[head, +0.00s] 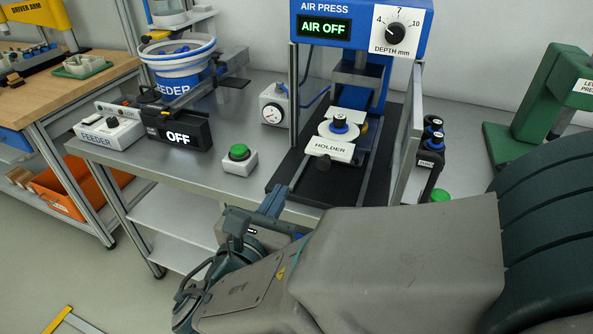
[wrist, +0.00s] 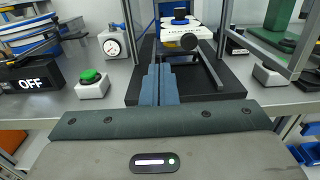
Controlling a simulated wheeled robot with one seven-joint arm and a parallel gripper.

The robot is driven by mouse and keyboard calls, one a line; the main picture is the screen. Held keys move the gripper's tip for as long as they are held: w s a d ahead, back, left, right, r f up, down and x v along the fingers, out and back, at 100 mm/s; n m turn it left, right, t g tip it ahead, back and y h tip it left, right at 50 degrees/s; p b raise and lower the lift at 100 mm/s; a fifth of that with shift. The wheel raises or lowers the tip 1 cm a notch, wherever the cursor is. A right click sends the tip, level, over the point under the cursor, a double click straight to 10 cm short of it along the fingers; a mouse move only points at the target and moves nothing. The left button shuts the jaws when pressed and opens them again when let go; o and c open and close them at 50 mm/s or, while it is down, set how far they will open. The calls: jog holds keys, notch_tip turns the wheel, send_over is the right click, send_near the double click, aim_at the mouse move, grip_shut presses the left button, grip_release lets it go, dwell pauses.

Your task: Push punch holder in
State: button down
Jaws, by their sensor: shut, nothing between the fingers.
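The punch holder (head: 328,150) is a white plate marked HOLDER with a dark round knob at its front. It sits on rails on the black base of the air press (head: 345,30), out toward the front, with a white disc and a blue-and-black punch (head: 340,124) on it. In the wrist view the holder (wrist: 180,44) and its dark knob are ahead, right of my fingers. My gripper (head: 274,200) is shut and empty, in front of the press base and short of the knob. In the wrist view my gripper (wrist: 158,84) shows its blue fingers together. The press display reads AIR OFF.
A green push button (head: 239,153) stands left of the press. A feeder bowl (head: 180,62) and its OFF display (head: 178,135) are further left. A pressure gauge (head: 272,105) stands behind the button. A rack with black-and-blue punches (head: 431,145) is right of the press.

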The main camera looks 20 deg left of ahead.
jog(key=w, duration=1)
jog(key=shift+w+d, duration=0.3)
jog(key=shift+d, duration=0.15)
jog(key=shift+w+a, duration=0.1)
